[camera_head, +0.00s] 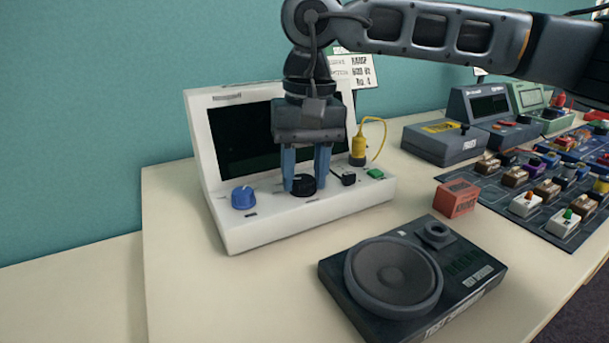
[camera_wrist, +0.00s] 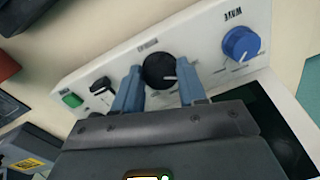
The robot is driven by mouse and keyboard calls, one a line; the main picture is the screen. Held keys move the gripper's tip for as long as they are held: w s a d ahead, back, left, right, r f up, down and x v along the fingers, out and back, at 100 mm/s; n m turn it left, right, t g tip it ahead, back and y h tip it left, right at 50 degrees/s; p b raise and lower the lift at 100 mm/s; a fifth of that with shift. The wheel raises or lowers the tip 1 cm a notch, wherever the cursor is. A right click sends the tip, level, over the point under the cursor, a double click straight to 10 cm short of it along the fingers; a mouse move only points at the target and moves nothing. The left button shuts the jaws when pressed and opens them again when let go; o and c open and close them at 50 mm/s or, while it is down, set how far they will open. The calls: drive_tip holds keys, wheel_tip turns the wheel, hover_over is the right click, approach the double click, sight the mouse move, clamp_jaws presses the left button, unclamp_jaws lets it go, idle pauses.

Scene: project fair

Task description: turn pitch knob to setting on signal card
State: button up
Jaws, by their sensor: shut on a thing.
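The white console (camera_head: 300,218) stands on the table with a dark screen (camera_head: 240,138). My gripper (camera_head: 305,184) points down at its front panel, with its blue fingers on either side of a black knob (camera_head: 304,180). In the wrist view the fingers (camera_wrist: 160,78) are shut on the black knob (camera_wrist: 157,66), whose white pointer line shows. The label by it is too small to read. A blue knob (camera_head: 243,197) sits to the left, marked WAVE in the wrist view (camera_wrist: 240,43). A white card (camera_head: 362,68) behind the console is partly hidden by my arm; its print is hard to read.
A black speaker box (camera_head: 455,262) and a red block (camera_head: 457,198) stand to the front right. The table's front left is clear.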

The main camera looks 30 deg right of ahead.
drive_tip(key=m+b, duration=0.2)
drive_tip(key=m, duration=0.1)
drive_tip(key=shift+f+m, duration=0.15)
drive_tip(key=shift+m, duration=0.15)
drive_tip(key=m+b, duration=0.1)
drive_tip(key=m, duration=0.2)
drive_tip(key=shift+a+m+b, duration=0.1)
drive_tip(key=shift+m+b, duration=0.2)
drive_tip(key=m+b, duration=0.2)
drive_tip(key=m, duration=0.4)
drive_tip(key=shift+w+a+h, duration=0.1)
drive_tip(key=shift+h, duration=0.2)
drive_tip(key=m+b, duration=0.1)
drive_tip(key=m, duration=0.3)
drive_tip(key=m+b, duration=0.1)
drive_tip(key=m, duration=0.2)
drive_tip(key=shift+w+m, duration=0.1)
drive_tip(key=shift+m, duration=0.2)
drive_tip(key=m+b, duration=0.1)
drive_tip(key=m, duration=0.4)
drive_tip(key=shift+m+h, duration=0.3)
drive_tip(key=shift+m, duration=0.1)
drive_tip(key=shift+w+r+m, duration=0.1)
drive_tip(key=shift+r+m, duration=0.1)
drive_tip(key=shift+m, duration=0.1)
drive_tip(key=o, duration=1.1)
drive_tip(key=shift+c, duration=0.2)
